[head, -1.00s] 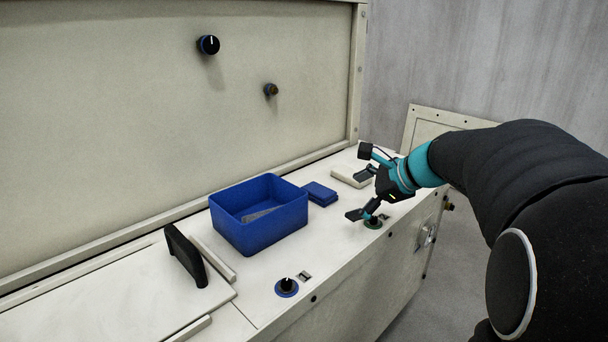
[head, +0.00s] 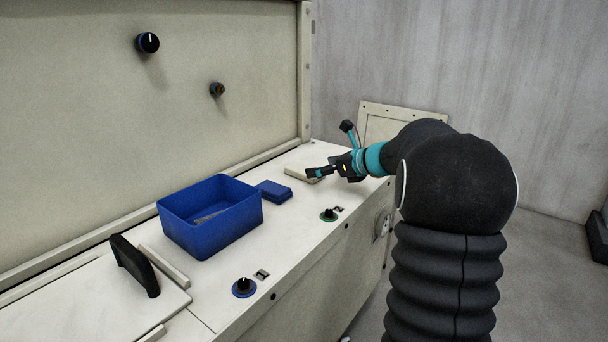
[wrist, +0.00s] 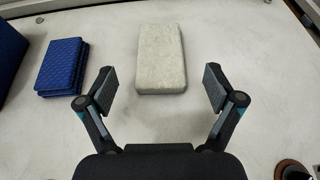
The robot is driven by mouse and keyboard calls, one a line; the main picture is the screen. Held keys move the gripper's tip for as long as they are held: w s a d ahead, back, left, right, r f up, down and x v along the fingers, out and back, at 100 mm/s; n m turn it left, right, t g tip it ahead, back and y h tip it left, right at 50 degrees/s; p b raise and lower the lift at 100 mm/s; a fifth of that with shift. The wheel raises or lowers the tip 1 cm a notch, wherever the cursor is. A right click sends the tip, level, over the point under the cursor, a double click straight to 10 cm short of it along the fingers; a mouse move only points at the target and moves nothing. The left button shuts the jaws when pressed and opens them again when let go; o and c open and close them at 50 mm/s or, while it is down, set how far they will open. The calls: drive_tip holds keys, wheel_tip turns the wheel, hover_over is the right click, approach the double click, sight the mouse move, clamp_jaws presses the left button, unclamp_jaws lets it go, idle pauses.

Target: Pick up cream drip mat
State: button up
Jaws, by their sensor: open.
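The cream drip mat (wrist: 162,60) is a pale rectangular block lying flat on the counter, in the upper middle of the wrist view. In the head view the cream mat (head: 297,173) lies near the counter's far end, partly hidden by my gripper (head: 318,173). In the wrist view my gripper (wrist: 160,90) is open and empty. Its two fingers are spread wider than the mat, with the mat ahead of and between them. No finger appears to touch it.
A blue textured pad (wrist: 62,66) lies left of the mat; it also shows in the head view (head: 274,191). A back panel (head: 150,120) rises behind.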

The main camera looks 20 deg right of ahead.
sight(296, 169)
drive_tip(key=shift+b+x, duration=0.3)
drive_tip(key=shift+x, duration=2.75)
drive_tip(key=c, duration=1.1)
